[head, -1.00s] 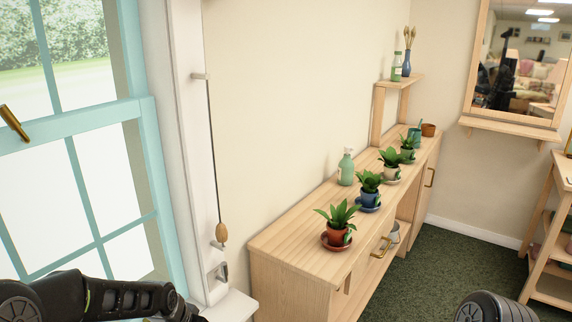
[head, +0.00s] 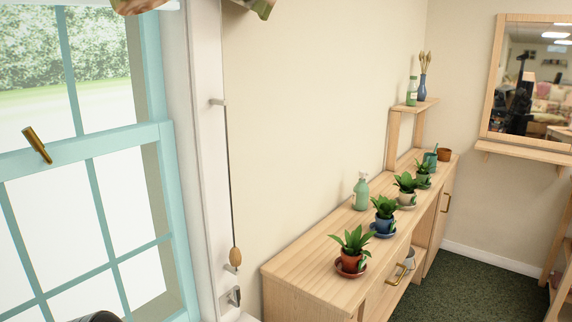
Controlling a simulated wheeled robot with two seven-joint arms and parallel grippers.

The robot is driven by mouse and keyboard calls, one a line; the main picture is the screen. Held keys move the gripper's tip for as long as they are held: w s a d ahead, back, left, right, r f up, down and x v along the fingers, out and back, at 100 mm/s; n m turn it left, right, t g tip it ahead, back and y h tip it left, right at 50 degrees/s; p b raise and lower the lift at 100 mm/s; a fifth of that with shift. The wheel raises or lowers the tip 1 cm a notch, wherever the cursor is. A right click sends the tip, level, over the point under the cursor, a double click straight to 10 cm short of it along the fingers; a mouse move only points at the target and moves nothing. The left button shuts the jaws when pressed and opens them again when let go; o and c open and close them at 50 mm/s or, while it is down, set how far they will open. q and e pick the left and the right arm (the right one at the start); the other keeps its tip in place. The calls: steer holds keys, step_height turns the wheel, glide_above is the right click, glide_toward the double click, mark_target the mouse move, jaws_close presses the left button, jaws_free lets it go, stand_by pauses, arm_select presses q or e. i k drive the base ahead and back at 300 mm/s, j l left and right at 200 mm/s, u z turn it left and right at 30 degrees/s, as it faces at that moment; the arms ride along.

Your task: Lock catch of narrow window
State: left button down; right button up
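The window (head: 96,152) has a teal frame and stands at the left of the head view, cut off by the picture's left edge. Its brass catch (head: 38,145) sits on the horizontal meeting rail and its lever slants from upper left to lower right. I cannot tell from this view whether the catch is engaged. Neither gripper shows. A dark rounded piece of my arm shows at the bottom left edge, well below the catch.
A cord with a wooden knob (head: 236,257) hangs on the white trim right of the window. A wooden sideboard (head: 300,268) with potted plants, a green soap bottle (head: 361,191) and a small shelf runs along the wall. A mirror (head: 532,84) hangs at the right. Green carpet is open.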

mark_target(30, 135)
steer(key=u, duration=1.4)
